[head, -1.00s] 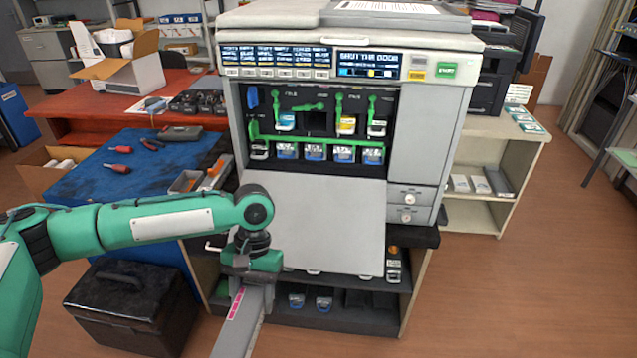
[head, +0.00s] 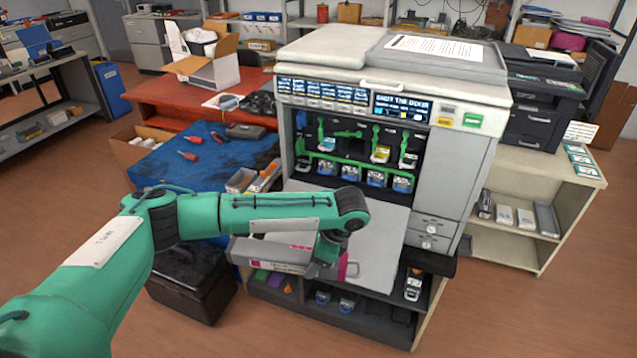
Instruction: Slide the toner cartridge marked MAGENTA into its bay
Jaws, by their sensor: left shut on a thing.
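My left gripper (head: 326,257) is shut on a long grey cartridge (head: 268,254) with a pink marking, held crosswise in front of the printer's lowered door (head: 378,240). A magenta part shows just right of the gripper; its lettering is too small to read. The printer (head: 462,165) stands open. Its upper row holds a cyan-marked cartridge (head: 327,144), a yellow-marked one (head: 381,154) and a dark one (head: 408,160). A dark empty bay (head: 351,148) lies between the cyan and yellow ones, with a green lever above it. My right gripper is out of view.
Several blue-fronted units (head: 351,173) fill the lower row behind a green bar. The lowered door sticks out below the bays. A blue-topped bench (head: 165,165) with red-handled tools stands left. A black case (head: 190,285) is on the floor. A low shelf (head: 520,235) stands right.

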